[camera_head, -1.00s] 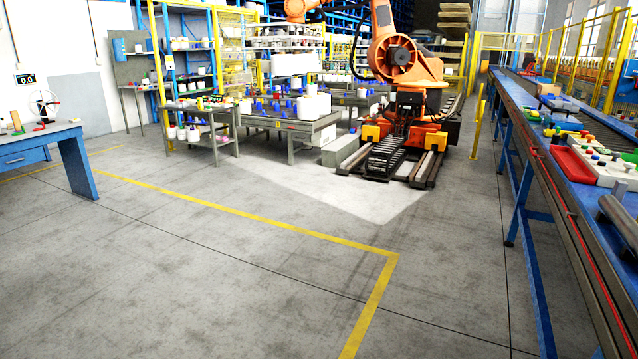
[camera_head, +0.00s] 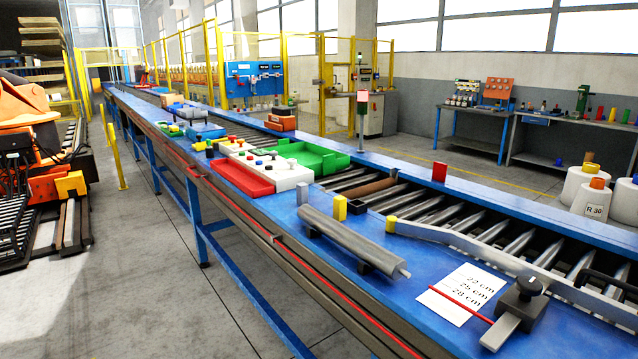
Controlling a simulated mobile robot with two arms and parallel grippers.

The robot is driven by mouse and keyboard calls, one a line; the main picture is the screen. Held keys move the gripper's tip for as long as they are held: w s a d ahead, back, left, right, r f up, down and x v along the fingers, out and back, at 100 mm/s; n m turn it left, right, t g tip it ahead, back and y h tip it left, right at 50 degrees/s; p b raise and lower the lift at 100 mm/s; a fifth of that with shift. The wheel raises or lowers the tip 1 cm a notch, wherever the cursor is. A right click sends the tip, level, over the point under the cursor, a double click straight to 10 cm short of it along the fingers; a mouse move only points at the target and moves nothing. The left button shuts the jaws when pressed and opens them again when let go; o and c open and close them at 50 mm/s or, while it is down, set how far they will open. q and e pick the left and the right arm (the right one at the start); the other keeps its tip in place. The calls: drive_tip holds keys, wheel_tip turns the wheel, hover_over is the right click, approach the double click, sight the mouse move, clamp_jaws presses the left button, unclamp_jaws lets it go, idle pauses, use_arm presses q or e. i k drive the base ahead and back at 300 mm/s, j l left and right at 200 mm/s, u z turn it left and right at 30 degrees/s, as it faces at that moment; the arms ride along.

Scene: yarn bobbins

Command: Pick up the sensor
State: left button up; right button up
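I cannot tell for sure which thing is the sensor. A dark block with a round knob and a grey plate (camera_head: 518,308) sits on the blue conveyor frame (camera_head: 375,290) at the lower right. A small upright yellow block (camera_head: 340,208) and a lower dark-and-yellow block (camera_head: 357,206) stand behind a grey bar (camera_head: 350,240). A white sheet with "cm" lengths (camera_head: 465,295) lies by the dark block. Neither of my grippers is in view.
Grey rollers (camera_head: 440,212) run behind. An orange robot (camera_head: 30,115) stands at left. Open floor (camera_head: 135,270) lies before the conveyor.

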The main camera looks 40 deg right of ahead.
sight(302, 189)
drive_tip(key=i+l, duration=0.1)
drive_tip(key=i, duration=2.25)
drive_tip(key=i+z, duration=0.15)
drive_tip(key=z, duration=0.3)
drive_tip(key=i+j+z, duration=0.1)
drive_tip(key=z, duration=0.3)
drive_tip(key=i+j+z, duration=0.15)
drive_tip(key=z, duration=0.3)
drive_tip(key=i+j+z, duration=0.2)
drive_tip(key=z, duration=0.2)
